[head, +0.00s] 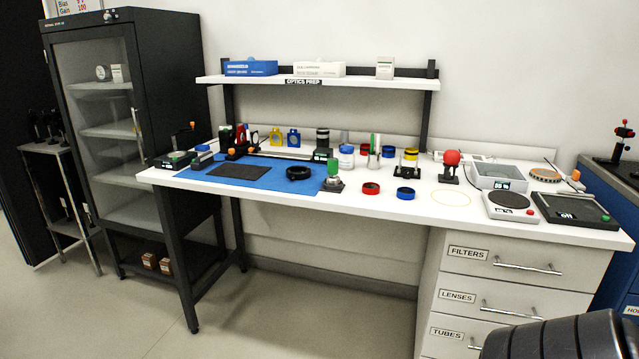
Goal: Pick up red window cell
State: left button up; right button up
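A short red ring-shaped cell (371,188), which looks like the red window cell, lies flat on the white bench top near its front edge. It stands just right of the blue mat and left of a similar blue ring-shaped cell (405,193), apart from it. Nothing covers it. Neither of my grippers shows in the head view. A dark ribbed part at the bottom right corner seems to be mine, well in front of the bench and away from the red cell.
A green-topped holder (333,178) and a black ring (299,173) stand left of the red cell. Posts, jars and a red ball on a stand (450,166) are behind. A scale (511,204) is at right. Drawers (510,265) are below; the floor in front is clear.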

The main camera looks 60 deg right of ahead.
aim_at(369, 189)
jog(key=z, duration=0.15)
jog(key=i, duration=1.75)
jog(key=z, duration=0.7)
